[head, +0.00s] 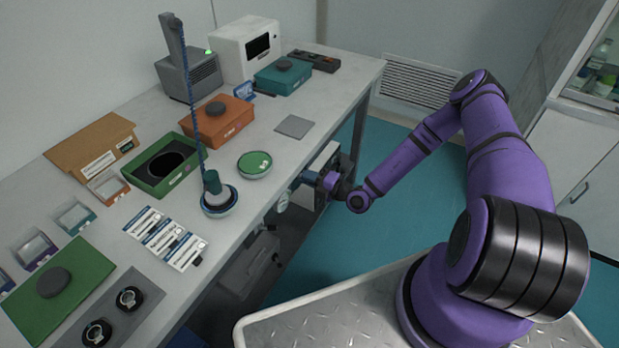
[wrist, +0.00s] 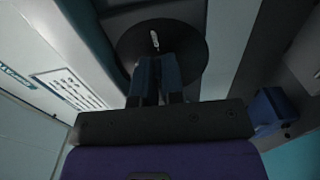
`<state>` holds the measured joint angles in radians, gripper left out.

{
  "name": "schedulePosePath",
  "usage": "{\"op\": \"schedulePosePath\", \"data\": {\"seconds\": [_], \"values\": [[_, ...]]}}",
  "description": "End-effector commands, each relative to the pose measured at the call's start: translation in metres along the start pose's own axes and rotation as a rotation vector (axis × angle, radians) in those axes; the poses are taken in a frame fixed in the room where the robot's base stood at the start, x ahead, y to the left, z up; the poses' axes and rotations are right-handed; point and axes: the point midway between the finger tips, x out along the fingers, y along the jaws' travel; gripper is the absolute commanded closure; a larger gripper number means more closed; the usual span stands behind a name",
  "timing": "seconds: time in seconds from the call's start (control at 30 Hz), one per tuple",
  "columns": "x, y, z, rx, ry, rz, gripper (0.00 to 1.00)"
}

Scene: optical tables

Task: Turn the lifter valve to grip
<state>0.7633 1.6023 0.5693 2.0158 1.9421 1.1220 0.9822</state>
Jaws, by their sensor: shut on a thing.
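The lifter valve shows in the wrist view as a round black disc (wrist: 190,38) with a short white mark on it. My gripper (wrist: 158,62) is shut on it, its two blue fingers close together in front of the disc. The fingers hide the part between them. In the head view my gripper (head: 297,183) is at the table's front edge, beside a round pale gauge-like face (head: 283,201); the valve itself is hard to make out there.
The table (head: 305,95) holds a green box with a round black opening (head: 163,165), an orange box (head: 217,120), a teal box (head: 283,76) and a round green-topped dish (head: 254,164). A white panel (head: 321,163) stands by my gripper. The teal floor (head: 390,235) is clear.

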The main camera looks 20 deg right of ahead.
Motion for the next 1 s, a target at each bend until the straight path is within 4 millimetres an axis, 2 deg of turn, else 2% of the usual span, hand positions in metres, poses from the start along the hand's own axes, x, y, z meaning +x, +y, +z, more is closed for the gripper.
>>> {"op": "schedulePosePath", "data": {"seconds": [0.43,0.5,0.57,0.87,1.0], "values": [[-0.001,-0.002,0.000,0.012,-0.001,-0.004,1.00],[-0.001,-0.002,0.000,0.011,-0.001,-0.004,0.79],[-0.001,-0.001,0.000,0.011,-0.001,-0.003,0.66],[-0.002,-0.001,0.000,0.010,-0.001,-0.002,0.66],[-0.013,-0.001,0.000,0.011,-0.001,-0.002,0.66]]}}
